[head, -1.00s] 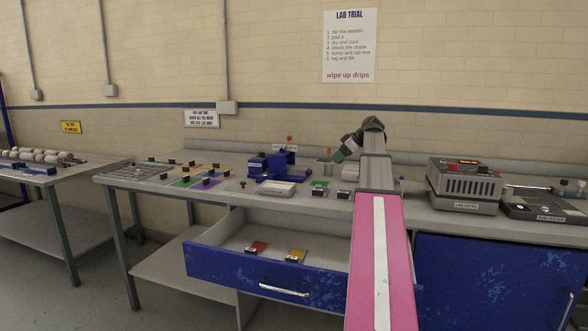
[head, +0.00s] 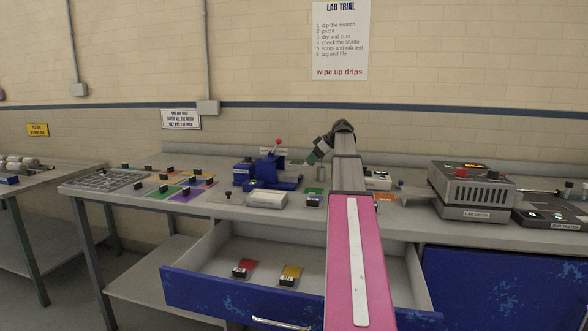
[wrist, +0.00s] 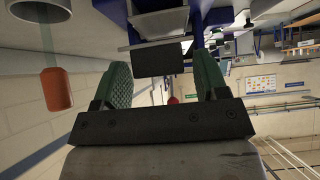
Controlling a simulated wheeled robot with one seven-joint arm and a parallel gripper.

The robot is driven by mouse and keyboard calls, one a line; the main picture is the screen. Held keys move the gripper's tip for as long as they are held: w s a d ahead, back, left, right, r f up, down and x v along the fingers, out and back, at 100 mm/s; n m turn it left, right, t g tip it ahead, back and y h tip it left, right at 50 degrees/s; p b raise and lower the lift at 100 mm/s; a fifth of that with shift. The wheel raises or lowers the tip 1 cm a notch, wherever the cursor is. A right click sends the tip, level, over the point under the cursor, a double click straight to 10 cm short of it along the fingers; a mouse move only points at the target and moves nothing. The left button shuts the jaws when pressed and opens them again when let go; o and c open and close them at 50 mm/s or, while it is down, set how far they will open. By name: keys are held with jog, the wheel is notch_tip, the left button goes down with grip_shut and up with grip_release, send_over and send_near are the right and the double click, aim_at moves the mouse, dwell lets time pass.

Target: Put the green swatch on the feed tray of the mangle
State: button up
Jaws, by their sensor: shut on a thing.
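My gripper (head: 312,157) is over the bench, just right of the blue mangle (head: 262,172). In the wrist view its green fingers (wrist: 157,85) are shut on a dark block (wrist: 157,60), which looks like the grip of a swatch. A thin plate shows edge-on beyond the block; its colour cannot be told, so I cannot confirm the green swatch from it. Blue parts of the mangle show at the top of the wrist view (wrist: 200,20). I cannot pick out the feed tray clearly. A green card (head: 314,191) lies on the bench beside my arm.
Coloured cards with black grips (head: 184,190) lie at the bench's left, beside a wire rack (head: 108,180). An open blue drawer (head: 225,300) juts out in front, holding a red card (head: 244,267) and a yellow card (head: 290,275). A grey lab dryer (head: 472,190) stands right.

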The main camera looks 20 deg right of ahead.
aim_at(300, 163)
jog(key=w+a+f, duration=0.2)
jog(key=a, duration=0.1)
jog(key=shift+w+a, duration=0.15)
jog(key=shift+a, duration=0.05)
jog(key=x, duration=0.4)
jog(key=shift+w+a+r, duration=0.1)
jog(key=shift+w+a, duration=0.05)
jog(key=shift+a, duration=0.1)
jog(key=o, duration=1.1)
jog(key=v, duration=1.2)
